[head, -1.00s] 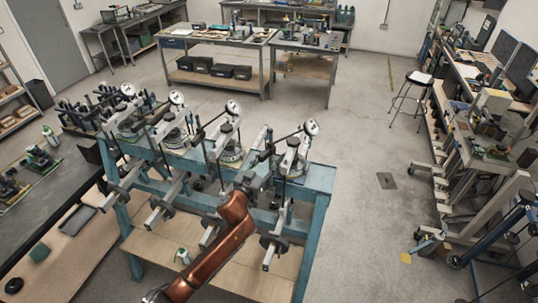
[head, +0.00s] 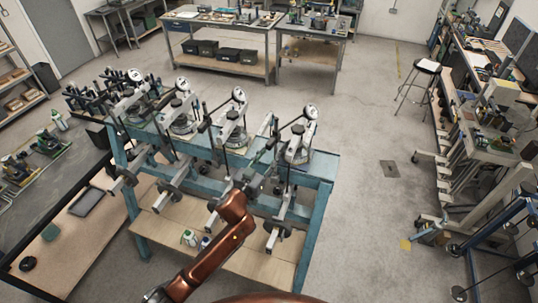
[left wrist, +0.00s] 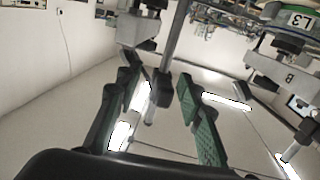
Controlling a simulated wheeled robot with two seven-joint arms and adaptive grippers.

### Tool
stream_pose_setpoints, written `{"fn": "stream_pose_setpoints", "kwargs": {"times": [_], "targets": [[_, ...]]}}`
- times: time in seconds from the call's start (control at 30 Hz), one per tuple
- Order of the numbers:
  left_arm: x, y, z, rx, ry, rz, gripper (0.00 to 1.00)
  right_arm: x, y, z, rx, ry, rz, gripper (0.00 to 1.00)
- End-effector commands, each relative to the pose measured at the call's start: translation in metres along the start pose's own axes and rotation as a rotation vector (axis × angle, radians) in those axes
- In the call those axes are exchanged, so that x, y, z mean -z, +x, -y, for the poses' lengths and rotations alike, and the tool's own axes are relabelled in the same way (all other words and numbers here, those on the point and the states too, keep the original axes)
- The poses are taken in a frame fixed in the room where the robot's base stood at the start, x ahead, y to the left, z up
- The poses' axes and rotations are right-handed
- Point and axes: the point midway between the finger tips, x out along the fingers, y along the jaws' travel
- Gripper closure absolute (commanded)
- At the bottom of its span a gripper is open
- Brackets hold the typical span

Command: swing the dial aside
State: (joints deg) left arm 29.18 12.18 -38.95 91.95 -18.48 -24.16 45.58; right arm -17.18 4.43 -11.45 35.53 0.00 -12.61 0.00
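Several white round dials stand along the blue bench in the head view, the rightmost dial (head: 310,112) on a grey lever frame (head: 298,150) and another dial (head: 238,95) to its left. The task does not say which dial is meant. My left gripper (head: 264,158) is among the levers between these two frames, partly hidden by dark rods. In the left wrist view its green-padded fingers (left wrist: 158,92) are apart, with a thin grey rod (left wrist: 152,105) between them in the picture; I cannot tell whether they touch it. A part marked L3 (left wrist: 299,20) is at the upper right. My right gripper is not in view.
The blue bench (head: 322,172) has a wooden lower shelf (head: 265,262) with small bottles. A dark workbench (head: 60,215) is at the left. Open floor (head: 370,230) lies right of the bench, with a stool (head: 420,75) and cluttered worktables beyond.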

Motion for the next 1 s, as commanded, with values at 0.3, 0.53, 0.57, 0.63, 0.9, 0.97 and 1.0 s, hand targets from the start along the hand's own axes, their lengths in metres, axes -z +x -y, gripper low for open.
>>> {"fn": "stream_pose_setpoints", "kwargs": {"times": [0.3, 0.53, 0.57, 0.63, 0.9, 0.97, 1.0], "targets": [[0.000, 0.000, 0.001, 0.001, 0.000, 0.001, 0.65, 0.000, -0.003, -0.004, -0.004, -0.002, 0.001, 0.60], [-0.001, -0.011, 0.000, 0.000, -0.001, 0.000, 0.65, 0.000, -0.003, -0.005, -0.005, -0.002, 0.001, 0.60], [-0.001, -0.014, 0.001, 0.001, 0.000, 0.001, 0.65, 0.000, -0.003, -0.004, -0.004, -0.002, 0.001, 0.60], [-0.002, -0.027, 0.001, 0.001, 0.000, 0.002, 0.65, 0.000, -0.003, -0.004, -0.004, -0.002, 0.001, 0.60], [-0.001, -0.084, 0.000, 0.001, -0.001, 0.002, 0.65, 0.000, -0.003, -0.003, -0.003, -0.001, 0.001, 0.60], [-0.001, -0.094, 0.000, 0.001, -0.001, 0.001, 0.65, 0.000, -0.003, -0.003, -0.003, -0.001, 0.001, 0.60], [-0.001, -0.100, 0.000, 0.001, -0.001, 0.001, 0.65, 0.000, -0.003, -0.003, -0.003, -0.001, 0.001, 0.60]]}}
